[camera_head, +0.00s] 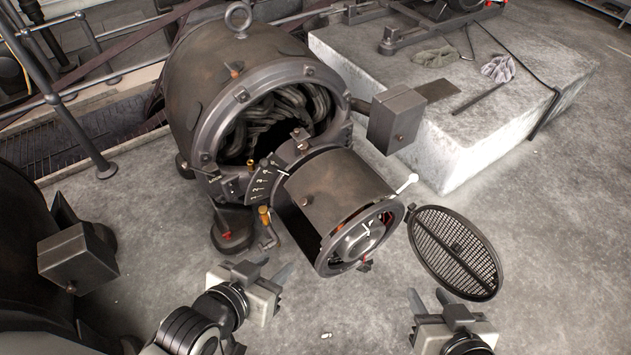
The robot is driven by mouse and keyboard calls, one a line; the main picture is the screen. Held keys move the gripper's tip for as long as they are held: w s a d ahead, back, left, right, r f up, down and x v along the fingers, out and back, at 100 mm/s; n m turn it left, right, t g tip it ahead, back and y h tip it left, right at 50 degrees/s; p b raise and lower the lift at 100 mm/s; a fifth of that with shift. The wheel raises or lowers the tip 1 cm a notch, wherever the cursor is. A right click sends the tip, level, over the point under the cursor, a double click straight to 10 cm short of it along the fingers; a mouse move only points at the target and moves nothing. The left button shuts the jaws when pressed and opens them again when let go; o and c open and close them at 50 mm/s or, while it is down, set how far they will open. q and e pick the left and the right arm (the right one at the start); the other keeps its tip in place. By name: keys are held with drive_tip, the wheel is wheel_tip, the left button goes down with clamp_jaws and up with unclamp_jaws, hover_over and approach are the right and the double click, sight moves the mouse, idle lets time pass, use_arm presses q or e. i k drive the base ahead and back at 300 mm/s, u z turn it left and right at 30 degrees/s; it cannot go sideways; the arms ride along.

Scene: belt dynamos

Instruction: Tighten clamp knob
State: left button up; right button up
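The dynamo (205,85) is a large dark drum with coils showing in its open end. A smaller cylinder (335,190) juts from it toward me. Beside it is a curved plate (262,183) with pale marks. Small brass-coloured knobs sit near this plate, one below it (264,214) and one above it (250,163); I cannot tell which is the clamp knob, or how tight it is. My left gripper (271,268) is open and empty, below the lower brass knob and apart from it. My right gripper (428,295) is open and empty, below the round mesh cover.
The round mesh cover (455,252) stands open right of the cylinder. A white-tipped lever (407,184) sticks out nearby. A box (396,119) juts from the dynamo's right side. A concrete block (470,130) carries gloves (498,68). Railings (75,110) stand left. Floor at right is clear.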

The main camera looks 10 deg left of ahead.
sight(302, 146)
drive_tip(key=u, duration=1.2)
drive_tip(key=k, duration=1.15)
drive_tip(key=z, duration=0.65)
